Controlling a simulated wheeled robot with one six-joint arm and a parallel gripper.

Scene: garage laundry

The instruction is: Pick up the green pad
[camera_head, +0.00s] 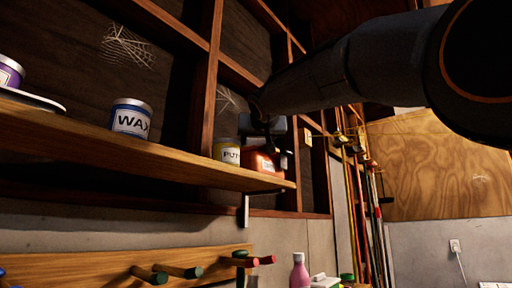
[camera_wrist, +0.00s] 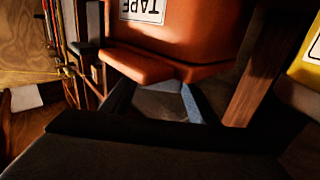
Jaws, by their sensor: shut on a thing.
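My gripper (camera_wrist: 160,98) shows in the wrist view as two dark blue-grey fingers below an orange container labelled TAPE (camera_wrist: 185,25). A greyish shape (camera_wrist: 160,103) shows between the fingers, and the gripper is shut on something. I cannot tell whether this is the green pad; no plainly green pad shows in either view. In the head view the dark gripper is at the right end of the wooden shelf, close by the orange container (camera_head: 262,160), and the arm hides most of what it holds.
An upright wooden post (camera_head: 205,85) stands behind. Long-handled tools (camera_head: 360,190) hang to the right. Pegs (camera_head: 180,271) and a pink bottle (camera_head: 299,272) are lower down.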

